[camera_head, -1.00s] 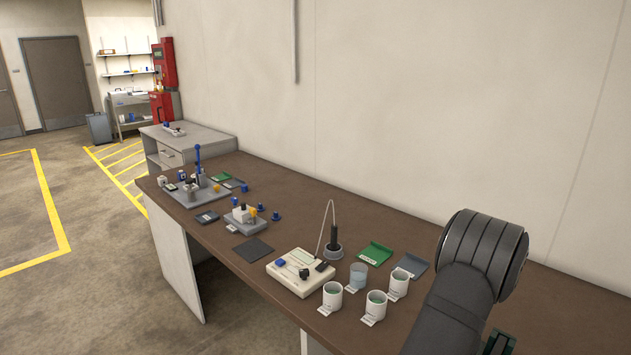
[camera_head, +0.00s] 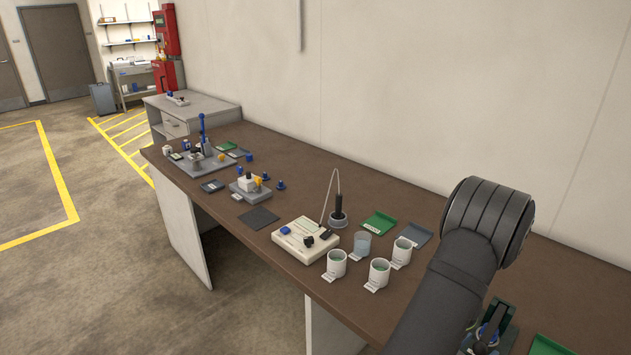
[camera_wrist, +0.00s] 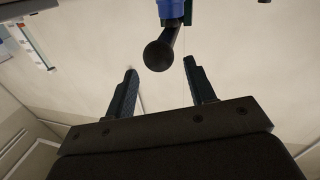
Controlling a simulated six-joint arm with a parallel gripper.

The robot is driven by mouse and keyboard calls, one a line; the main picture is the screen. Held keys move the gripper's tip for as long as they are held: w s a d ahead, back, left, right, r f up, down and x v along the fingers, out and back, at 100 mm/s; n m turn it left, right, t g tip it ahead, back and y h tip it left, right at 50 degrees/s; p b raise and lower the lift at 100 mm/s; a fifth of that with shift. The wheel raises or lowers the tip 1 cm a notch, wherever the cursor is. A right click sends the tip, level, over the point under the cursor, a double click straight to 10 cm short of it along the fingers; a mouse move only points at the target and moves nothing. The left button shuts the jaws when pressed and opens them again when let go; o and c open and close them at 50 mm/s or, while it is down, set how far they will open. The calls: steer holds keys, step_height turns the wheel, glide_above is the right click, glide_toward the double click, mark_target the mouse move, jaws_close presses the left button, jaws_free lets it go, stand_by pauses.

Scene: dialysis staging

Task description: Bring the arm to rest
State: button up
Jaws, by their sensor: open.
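My arm (camera_head: 445,280) reaches in from the lower right in the head view, over the right part of the brown bench (camera_head: 400,190). In the wrist view my gripper (camera_wrist: 160,68) is open, its two dark fingers apart. A black ball-ended lever (camera_wrist: 158,55) on a blue part (camera_wrist: 173,8) shows just beyond and between the fingertips. I cannot tell how far it is from them, and I see no contact. In the head view a dark green and blue mechanism (camera_head: 490,328) partly shows at the lower right beside my arm.
Grey fixtures (camera_head: 250,190) lie further along the bench. The wall is close behind.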

steer(key=x, duration=0.3)
steer(key=shift+r, duration=0.3)
steer(key=r, duration=0.3)
steer(key=w+d+r, duration=0.1)
steer(key=r, duration=0.1)
steer(key=shift+w+r, duration=0.1)
steer(key=shift+r, duration=0.05)
steer(key=w+d+r, duration=0.7)
steer(key=shift+v, duration=2.35)
